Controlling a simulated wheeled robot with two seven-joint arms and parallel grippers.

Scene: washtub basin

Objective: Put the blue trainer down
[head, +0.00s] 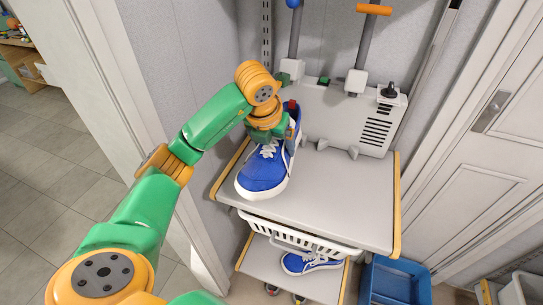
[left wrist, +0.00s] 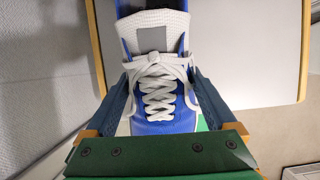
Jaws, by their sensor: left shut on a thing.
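A blue trainer (head: 262,172) with white laces and a white sole is over the left part of the grey upper shelf (head: 335,205), toe towards the front edge. I cannot tell whether its sole touches the shelf. My left gripper (head: 287,122) is shut on it near the ankle opening. In the left wrist view the trainer (left wrist: 157,95) sits between the two dark fingers of the gripper (left wrist: 158,100), laces facing the camera. A second blue trainer (head: 308,263) lies on the lower shelf (head: 322,285). My right gripper is not in view.
A grey box with slots (head: 345,125) and upright poles stands at the back of the upper shelf. A white basket (head: 285,236) is under that shelf. A blue tub (head: 395,283) is at lower right. The upper shelf's right part is clear.

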